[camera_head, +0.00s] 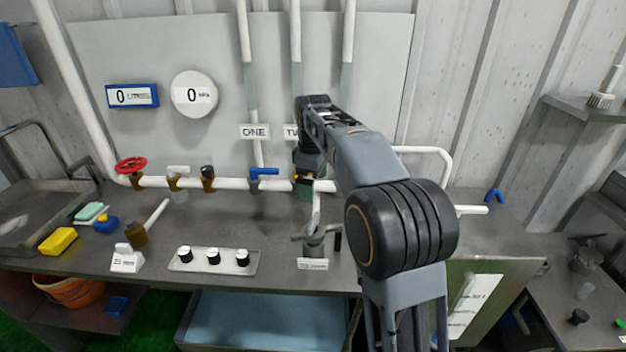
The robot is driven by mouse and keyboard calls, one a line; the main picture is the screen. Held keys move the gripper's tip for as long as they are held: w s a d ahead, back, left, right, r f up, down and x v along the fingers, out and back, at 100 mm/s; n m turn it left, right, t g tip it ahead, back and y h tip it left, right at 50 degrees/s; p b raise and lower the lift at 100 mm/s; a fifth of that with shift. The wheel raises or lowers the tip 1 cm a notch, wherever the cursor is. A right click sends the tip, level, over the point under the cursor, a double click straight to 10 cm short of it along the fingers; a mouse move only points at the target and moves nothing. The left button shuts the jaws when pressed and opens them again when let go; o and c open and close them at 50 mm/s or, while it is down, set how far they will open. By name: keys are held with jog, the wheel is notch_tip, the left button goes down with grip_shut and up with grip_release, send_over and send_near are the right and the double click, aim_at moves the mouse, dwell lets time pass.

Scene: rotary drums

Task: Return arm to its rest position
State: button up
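My arm (365,160) reaches from the lower right up and forward, then bends down at the wrist in front of the back panel. My gripper (304,187) points down near the white horizontal pipe, in front of the sign that starts with "TW". It is partly hidden by my own arm. I cannot tell whether its fingers are open or shut, or whether they touch the pipe or a valve there.
A blue-handled valve (263,172) stands left of my gripper, and a red handwheel (131,165) is farther left. Below are a grey tap-like fitting (313,240) and a panel with three black-and-white knobs (200,270). A wall shelf (590,109) is at the right.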

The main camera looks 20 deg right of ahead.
jog(key=shift+r, duration=0.2)
jog(key=s+f+m, duration=0.3)
jog(key=f+m, duration=0.3)
jog(key=s+f+m+t, duration=0.1)
jog(key=s+m+t, duration=0.3)
jog(key=s, duration=1.6)
jog(key=shift+s+d+f+m, duration=0.2)
jog(key=shift+f+m, duration=0.1)
jog(key=shift+m, duration=0.2)
jog(key=shift+w, duration=0.1)
jog(key=shift+c, duration=0.3)
